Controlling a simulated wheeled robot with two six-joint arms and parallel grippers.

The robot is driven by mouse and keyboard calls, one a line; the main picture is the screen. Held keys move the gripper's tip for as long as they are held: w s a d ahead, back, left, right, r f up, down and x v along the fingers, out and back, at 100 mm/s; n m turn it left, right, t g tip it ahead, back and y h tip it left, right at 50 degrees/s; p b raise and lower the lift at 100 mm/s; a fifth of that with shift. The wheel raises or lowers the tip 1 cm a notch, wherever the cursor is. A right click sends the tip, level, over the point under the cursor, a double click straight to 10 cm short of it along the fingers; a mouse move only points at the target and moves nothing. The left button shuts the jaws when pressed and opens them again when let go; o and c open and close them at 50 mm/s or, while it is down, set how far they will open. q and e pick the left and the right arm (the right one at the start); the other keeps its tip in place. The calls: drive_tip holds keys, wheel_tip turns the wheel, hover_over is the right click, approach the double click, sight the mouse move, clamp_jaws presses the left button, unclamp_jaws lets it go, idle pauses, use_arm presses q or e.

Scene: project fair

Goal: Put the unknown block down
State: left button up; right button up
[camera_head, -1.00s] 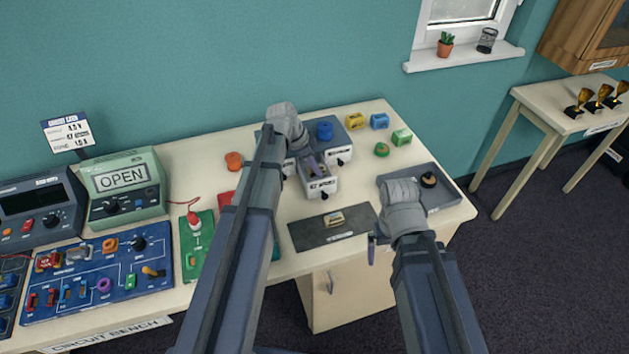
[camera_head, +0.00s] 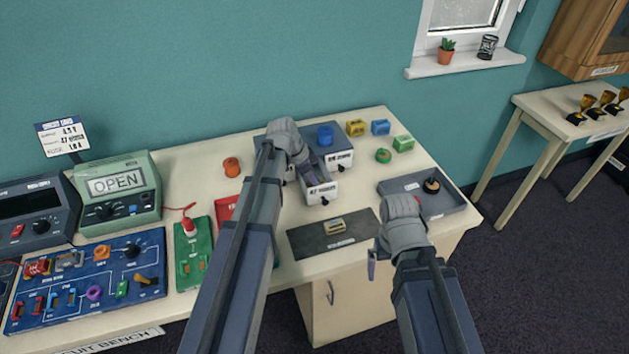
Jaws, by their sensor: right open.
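A small beige block with dark markings (camera_head: 335,227) lies on the dark labelled mat (camera_head: 305,243) at the front of the bench. It may be the unknown block; its label is too small to read. My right gripper (camera_head: 373,264) is open and empty, just past the mat's front right corner and apart from the block. My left gripper (camera_head: 305,172) is at the pulled-out drawer (camera_head: 320,192) of a small grey cabinet, behind the mat. Its fingertips are partly hidden by the arm and drawer, so I cannot tell whether it holds anything.
A grey tray (camera_head: 448,201) with a dark round part stands at the right. Blue (camera_head: 381,127), yellow (camera_head: 356,128) and green (camera_head: 403,143) blocks lie at the back. Circuit boards and a meter reading OPEN (camera_head: 117,185) fill the left.

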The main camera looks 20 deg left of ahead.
use_arm(q)
drive_tip(key=shift+o, duration=0.2)
drive_tip(key=shift+r, duration=0.2)
drive_tip(key=shift+s+a+r+p, duration=0.1)
drive_tip(key=shift+a+r+p, duration=0.05)
drive_tip(key=shift+r+p, duration=0.55)
drive_tip(key=p+v, duration=1)
drive_tip(key=v, duration=0.1)
drive_tip(key=s+d+f+n+g+y, duration=0.2)
drive_tip(key=s+d+n+y, duration=0.3)
drive_tip(key=s+d, duration=1.2)
drive_tip(key=s+n, duration=0.2)
drive_tip(key=s, duration=0.1)
drive_tip(key=shift+s+g, duration=0.3)
